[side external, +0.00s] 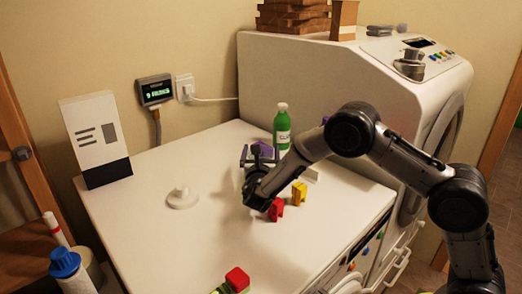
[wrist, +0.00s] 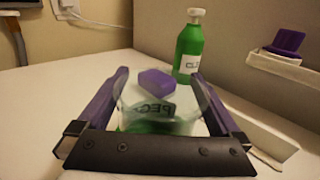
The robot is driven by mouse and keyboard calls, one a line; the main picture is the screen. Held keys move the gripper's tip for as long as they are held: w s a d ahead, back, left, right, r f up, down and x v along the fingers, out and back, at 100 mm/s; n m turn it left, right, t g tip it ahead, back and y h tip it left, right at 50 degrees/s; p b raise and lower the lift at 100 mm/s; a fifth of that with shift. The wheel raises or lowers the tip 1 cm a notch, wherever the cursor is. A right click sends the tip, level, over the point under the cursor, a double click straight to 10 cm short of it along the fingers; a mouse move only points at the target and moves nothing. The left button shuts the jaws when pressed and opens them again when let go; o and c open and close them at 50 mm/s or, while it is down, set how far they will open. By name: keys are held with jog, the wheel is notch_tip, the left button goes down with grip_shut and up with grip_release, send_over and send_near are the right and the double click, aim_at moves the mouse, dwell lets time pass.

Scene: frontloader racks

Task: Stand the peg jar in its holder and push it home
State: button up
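The peg jar (wrist: 160,108) is clear, with a purple lid and a label of dark letters. In the wrist view it sits between the two fingers of my gripper (wrist: 160,85), and its sides meet them left and right. Green shows low in the jar, behind the gripper's dark crossbar. In the side view my gripper (side external: 260,158) is low over the middle back of the white top, with the purple lid (side external: 265,147) between its fingers. Whether the jar's base touches the surface is hidden. I cannot clearly pick out its holder.
A green bottle (side external: 282,128) stands close behind. A red peg (side external: 276,209) and a yellow peg (side external: 299,193) stand in front. A white knobbed disc (side external: 182,198) lies left. A low white ledge (wrist: 265,137) runs right of the jar.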

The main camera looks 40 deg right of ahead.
jog(key=v, duration=1.3)
jog(key=shift+s+a+r, duration=0.1)
jog(key=shift+s+a, duration=0.15)
jog(key=shift+s, duration=0.05)
